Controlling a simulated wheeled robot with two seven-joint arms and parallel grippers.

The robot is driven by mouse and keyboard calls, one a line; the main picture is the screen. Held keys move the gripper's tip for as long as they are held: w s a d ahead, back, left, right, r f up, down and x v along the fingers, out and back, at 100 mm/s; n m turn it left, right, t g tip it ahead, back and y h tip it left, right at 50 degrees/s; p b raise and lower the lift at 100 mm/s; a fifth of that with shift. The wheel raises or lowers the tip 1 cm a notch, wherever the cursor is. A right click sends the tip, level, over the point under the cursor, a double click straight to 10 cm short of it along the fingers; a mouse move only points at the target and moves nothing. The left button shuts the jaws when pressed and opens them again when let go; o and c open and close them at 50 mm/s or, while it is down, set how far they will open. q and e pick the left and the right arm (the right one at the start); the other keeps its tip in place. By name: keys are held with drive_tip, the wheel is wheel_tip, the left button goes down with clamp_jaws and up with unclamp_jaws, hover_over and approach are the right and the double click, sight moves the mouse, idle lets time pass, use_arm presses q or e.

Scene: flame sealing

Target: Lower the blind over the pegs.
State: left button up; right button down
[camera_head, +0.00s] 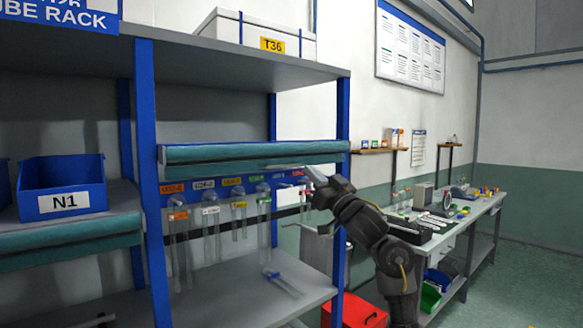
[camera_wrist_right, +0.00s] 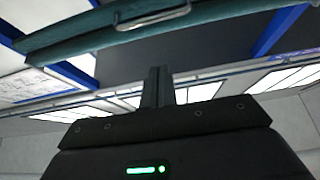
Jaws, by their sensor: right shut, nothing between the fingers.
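The blind (camera_head: 250,153) is a rolled teal cover under the upper shelf, above the pegs. Its front also shows in the right wrist view (camera_wrist_right: 100,38), with a metal handle (camera_wrist_right: 152,17) on it. The pegs stick out of a blue labelled rail (camera_head: 225,188) below the blind, and clear tubes (camera_head: 265,222) hang from several of them. The pegs and tubes are uncovered. My right gripper (camera_head: 312,178) is shut and empty, just below the blind's right end, in front of the rail's right end. In the right wrist view its fingers (camera_wrist_right: 161,86) are together, apart from the handle. My left gripper is out of view.
A blue rack post (camera_head: 147,180) stands left of the pegs. A lower shelf (camera_head: 235,290) holds a small clear item (camera_head: 280,280). A blue bin N1 (camera_head: 60,188) sits at left, and a workbench (camera_head: 455,220) stands at right.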

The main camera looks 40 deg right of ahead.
drive_tip(key=s+r+p+x, duration=0.1)
drive_tip(key=p+x, duration=0.4)
drive_tip(key=x, duration=0.5)
drive_tip(key=f, duration=0.2)
drive_tip(key=w+f+p, duration=0.1)
drive_tip(key=f, duration=0.1)
drive_tip(key=shift+w+f+p, duration=0.1)
drive_tip(key=shift+w+p, duration=0.1)
drive_tip(key=shift+p, duration=0.1)
wheel_tip(320, 180, down, 30)
drive_tip(key=b, duration=1.6)
